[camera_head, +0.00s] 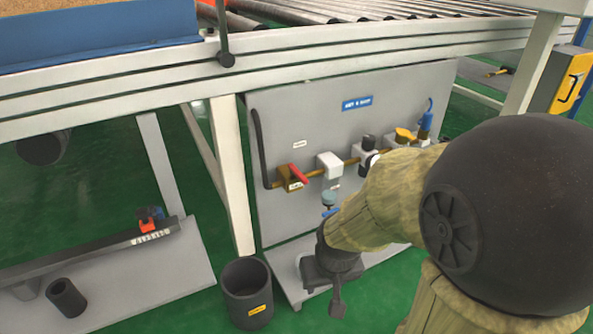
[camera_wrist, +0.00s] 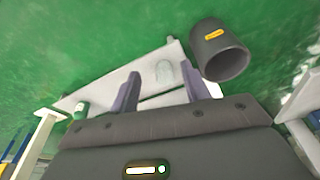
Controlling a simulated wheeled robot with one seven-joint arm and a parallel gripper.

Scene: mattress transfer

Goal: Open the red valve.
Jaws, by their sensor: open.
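The red valve handle (camera_head: 298,174) sits on a brass pipe at the left of a grey panel under the conveyor. The handle lies slanted across its brass body, which has a yellow tag. My gripper (camera_head: 324,294) hangs low in front of the panel, below and right of the valve and apart from it. In the wrist view my gripper (camera_wrist: 161,78) has its two fingers spread, with nothing held between them. The wrist view looks down at the panel's base and the floor; the red valve does not show there.
A black bin (camera_head: 247,292) stands on the floor left of my gripper; it also shows in the wrist view (camera_wrist: 229,65). A white conveyor leg (camera_head: 231,175) stands left of the panel. Other fittings, including a yellow one (camera_head: 404,135), line the pipe to the right.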

